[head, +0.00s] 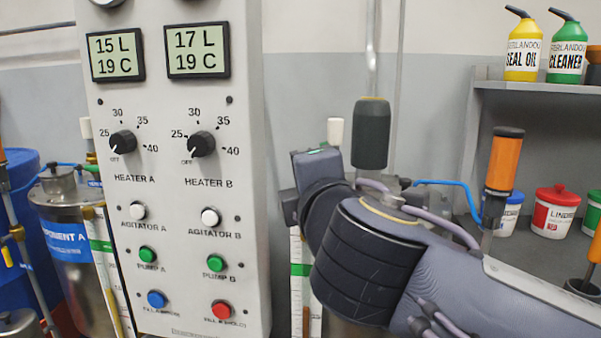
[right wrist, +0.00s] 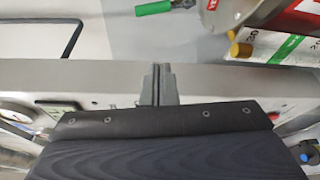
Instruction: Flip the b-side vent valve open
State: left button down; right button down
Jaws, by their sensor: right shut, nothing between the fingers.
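The right wrist view shows a green lever-like handle (right wrist: 155,7) at the top edge, with a grey metal end and a small red tag (right wrist: 212,4) beside it. It may be the b-side vent valve; its label is not readable and it is cut off by the frame. My right gripper (right wrist: 160,70) is shut and empty, its fingers pointing up the picture below the handle and apart from it. In the head view my right arm comes in from the right, and its fingertips cannot be made out. The B-side tank is mostly hidden behind that arm. My left gripper is not in view.
The control panel (head: 180,90) stands directly left of my right wrist. A dark cylinder (head: 371,135) rises behind the arm. The component A tank (head: 70,245) is at left. A shelf (head: 535,87) with bottles is at upper right; an orange-handled tool (head: 505,165) stands below.

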jog(key=shift+s+d+r, duration=0.1)
jog(key=shift+s+d, duration=0.05)
jog(key=shift+s, duration=1)
jog(key=shift+s+d+r, duration=0.1)
jog(key=shift+s, duration=1)
